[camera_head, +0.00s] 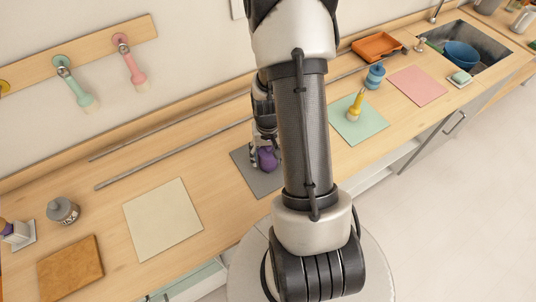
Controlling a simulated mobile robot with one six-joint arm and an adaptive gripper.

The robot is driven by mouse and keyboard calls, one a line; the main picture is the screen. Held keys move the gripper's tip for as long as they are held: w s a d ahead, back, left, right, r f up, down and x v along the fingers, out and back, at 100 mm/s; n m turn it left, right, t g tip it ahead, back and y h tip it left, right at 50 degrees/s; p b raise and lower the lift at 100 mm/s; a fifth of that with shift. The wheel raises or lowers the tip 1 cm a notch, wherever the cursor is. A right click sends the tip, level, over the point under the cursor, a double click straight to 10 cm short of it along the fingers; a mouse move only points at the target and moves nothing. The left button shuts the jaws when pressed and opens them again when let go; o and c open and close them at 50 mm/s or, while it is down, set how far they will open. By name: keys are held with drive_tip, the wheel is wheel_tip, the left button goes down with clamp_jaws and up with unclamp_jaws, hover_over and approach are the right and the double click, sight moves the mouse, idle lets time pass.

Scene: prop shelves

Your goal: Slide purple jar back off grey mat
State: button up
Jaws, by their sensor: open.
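The purple jar (267,158) stands on the grey mat (246,168) in the middle of the wooden counter. My arm hides the mat's right part and some of the jar's surroundings. My gripper (257,153) is open and points down at the jar, with a finger close beside the jar's left side. I cannot tell whether the fingers touch the jar.
Two thin rails (160,164) run along the counter behind the mat. A cream mat (163,218) lies to the left. A green mat (358,124) with a yellow brush (355,106) lies to the right, with a blue jar (375,77) behind it. Bare wood lies between the cream and grey mats.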

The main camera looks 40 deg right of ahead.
drive_tip(key=shift+c, duration=0.3)
drive_tip(key=c, duration=0.9)
drive_tip(key=shift+r, duration=0.25)
drive_tip(key=shift+w, duration=0.15)
drive_tip(key=shift+w+d+b, duration=0.15)
drive_tip(key=shift+w+d, duration=0.65)
drive_tip(key=shift+w, duration=1.8)
drive_tip(key=shift+w+d+b, duration=0.1)
drive_tip(key=shift+w+d, duration=0.65)
drive_tip(key=shift+w, duration=1.8)
drive_tip(key=shift+w+d+b, duration=0.15)
drive_tip(key=shift+w+d, duration=0.65)
drive_tip(key=shift+w, duration=1.8)
drive_tip(key=shift+f, duration=0.4)
drive_tip(key=o, duration=1.3)
